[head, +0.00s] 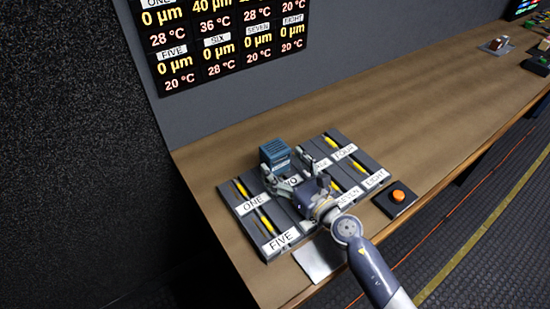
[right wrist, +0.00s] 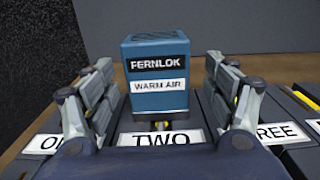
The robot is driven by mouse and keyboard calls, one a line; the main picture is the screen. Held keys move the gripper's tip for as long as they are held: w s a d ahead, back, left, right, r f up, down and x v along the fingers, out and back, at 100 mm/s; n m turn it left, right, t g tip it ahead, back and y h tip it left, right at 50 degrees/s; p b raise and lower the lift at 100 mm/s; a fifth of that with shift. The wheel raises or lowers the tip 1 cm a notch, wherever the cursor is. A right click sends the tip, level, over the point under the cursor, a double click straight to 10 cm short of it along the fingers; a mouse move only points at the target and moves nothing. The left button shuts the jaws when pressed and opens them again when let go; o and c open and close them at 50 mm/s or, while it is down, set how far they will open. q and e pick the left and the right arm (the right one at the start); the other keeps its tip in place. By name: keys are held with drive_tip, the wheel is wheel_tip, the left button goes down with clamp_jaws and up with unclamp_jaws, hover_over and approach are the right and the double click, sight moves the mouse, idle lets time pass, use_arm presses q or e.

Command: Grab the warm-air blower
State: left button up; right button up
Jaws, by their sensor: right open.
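The warm-air blower (head: 275,153) is a blue box that stands at the back of the slotted rack, behind the label TWO. In the right wrist view the blower (right wrist: 157,78) is upright, with labels FERNLOK and WARM AIR on its front. My right gripper (head: 290,173) is open, with its fingers pointing at the blower. In the right wrist view one finger of the right gripper (right wrist: 160,95) is on each side of the blower, with gaps showing, so they do not appear to touch it. My left gripper is not in view.
The dark rack (head: 283,240) has numbered labels and several yellow pieces in slots. An orange button on a black base (head: 398,196) stands to its right. A white sheet (head: 318,258) lies in front. A wall display (head: 220,40) hangs behind. The table farther right is mostly clear.

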sight(281, 163)
drive_tip(key=x, duration=0.3)
drive_tip(key=shift+w+a, duration=0.25)
drive_tip(key=shift+a, duration=0.1)
drive_tip(key=shift+w+f, duration=0.1)
drive_tip(key=shift+w, duration=0.05)
drive_tip(key=c, duration=1.3)
drive_tip(key=shift+c, duration=1.3)
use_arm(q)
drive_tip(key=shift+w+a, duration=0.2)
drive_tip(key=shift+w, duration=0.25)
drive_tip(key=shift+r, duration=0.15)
use_arm(e)
drive_tip(key=shift+r, duration=0.3)
